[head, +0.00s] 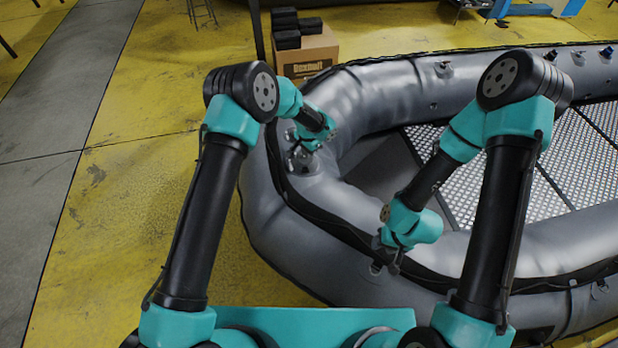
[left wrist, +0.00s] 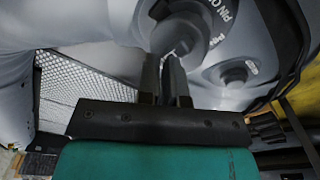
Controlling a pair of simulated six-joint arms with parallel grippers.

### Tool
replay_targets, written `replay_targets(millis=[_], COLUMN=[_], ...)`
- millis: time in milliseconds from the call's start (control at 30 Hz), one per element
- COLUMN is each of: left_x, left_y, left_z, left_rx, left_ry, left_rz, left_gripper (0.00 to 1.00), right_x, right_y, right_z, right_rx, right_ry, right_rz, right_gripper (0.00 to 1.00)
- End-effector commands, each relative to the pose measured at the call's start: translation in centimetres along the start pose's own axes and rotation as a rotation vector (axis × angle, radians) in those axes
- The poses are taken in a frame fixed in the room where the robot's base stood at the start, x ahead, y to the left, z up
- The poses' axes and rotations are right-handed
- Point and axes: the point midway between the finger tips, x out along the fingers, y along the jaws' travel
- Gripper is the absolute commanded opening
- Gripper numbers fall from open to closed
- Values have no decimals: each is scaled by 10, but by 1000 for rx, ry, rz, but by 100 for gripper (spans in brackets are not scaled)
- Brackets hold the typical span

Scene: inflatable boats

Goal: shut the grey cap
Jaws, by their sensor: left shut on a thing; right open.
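The grey inflatable boat (head: 300,205) fills the right of the head view. In the left wrist view, my left gripper (left wrist: 167,72) is shut on the grey cap (left wrist: 180,36), a round grey piece with lettering on the ring around it. A second grey round fitting (left wrist: 235,74) sits to the right of it on the boat. In the head view, my left gripper (head: 316,138) is at the valve fittings (head: 301,160) on the boat's near-left tube, and the arm partly hides the cap. My right gripper (head: 389,258) is open and empty above the near tube.
A cardboard box (head: 307,52) with black cases on it stands behind the boat's left end. The boat has a metal mesh floor (head: 580,150). A small fitting (head: 376,268) is on the near tube below my right gripper. The yellow floor (head: 140,210) at left is clear.

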Motion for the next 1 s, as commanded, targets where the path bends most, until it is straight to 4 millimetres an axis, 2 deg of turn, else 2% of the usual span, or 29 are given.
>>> replay_targets(millis=[33, 500, 1000], left_x=[20, 20, 26], left_y=[6, 2, -14], left_z=[14, 12, 3], left_rx=[-6, -7, -4], left_ry=[-43, -45, -41], left_rz=[26, 27, 26], left_gripper=[0, 0, 0], right_x=[0, 0, 0], right_y=[0, 0, 0], right_z=[0, 0, 0], right_rx=[0, 0, 0], right_ry=[0, 0, 0], right_rz=[0, 0, 0], right_gripper=[43, 43, 43])
